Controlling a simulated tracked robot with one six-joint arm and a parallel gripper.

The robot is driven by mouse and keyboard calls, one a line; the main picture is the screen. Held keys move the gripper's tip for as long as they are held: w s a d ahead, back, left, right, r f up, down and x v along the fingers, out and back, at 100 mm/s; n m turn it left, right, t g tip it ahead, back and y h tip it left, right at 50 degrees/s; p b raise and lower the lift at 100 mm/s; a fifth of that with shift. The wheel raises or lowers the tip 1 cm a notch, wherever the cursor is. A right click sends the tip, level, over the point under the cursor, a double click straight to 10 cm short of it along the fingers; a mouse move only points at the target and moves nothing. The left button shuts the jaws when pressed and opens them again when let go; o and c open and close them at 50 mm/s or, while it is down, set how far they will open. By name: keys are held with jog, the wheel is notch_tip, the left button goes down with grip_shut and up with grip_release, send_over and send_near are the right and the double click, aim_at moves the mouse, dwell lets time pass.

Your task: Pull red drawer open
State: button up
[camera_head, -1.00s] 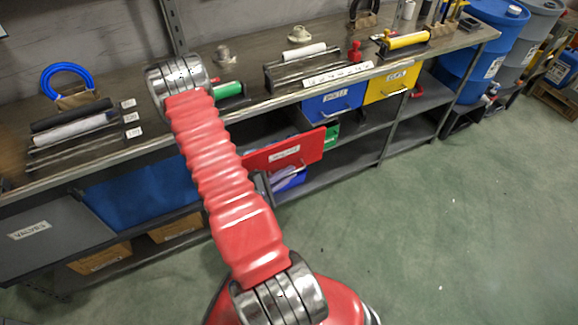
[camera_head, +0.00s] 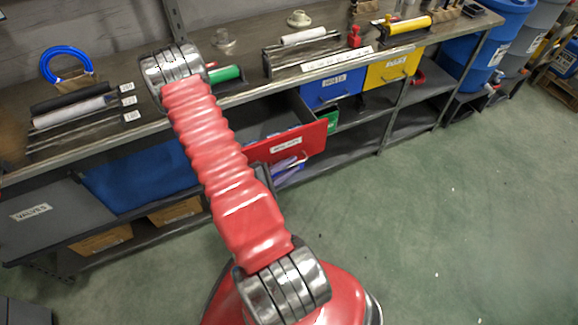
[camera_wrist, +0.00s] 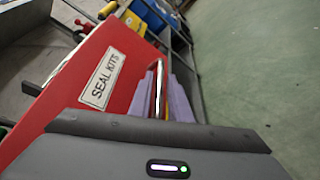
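The red drawer (camera_head: 260,152) stands out from under the bench, with its dark inside showing behind the front panel. Its front also shows in the wrist view (camera_wrist: 62,112), with a white "SEAL KITS" label. A silver bar handle (camera_wrist: 158,80) stands out from the front. My gripper (camera_wrist: 162,95) has its purple fingers on both sides of this handle and appears shut on it. In the head view my gripper (camera_head: 287,168) is small and partly hidden by my arm, just in front of the drawer. The contact itself is hard to see.
Closed blue (camera_head: 333,88) and yellow (camera_head: 392,70) drawers sit to the right. A grey "VALVES" drawer (camera_head: 50,215) is at the left. Tools stand on the bench top (camera_head: 240,50). Blue barrels (camera_head: 487,45) stand at the right end. Green floor (camera_head: 450,220) in front is clear.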

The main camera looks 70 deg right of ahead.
jog(key=shift+w+a+r, duration=0.1)
jog(key=shift+v, duration=0.9)
jog(key=v, duration=1.1)
jog(key=shift+a, duration=0.3)
jog(key=shift+n, duration=0.3)
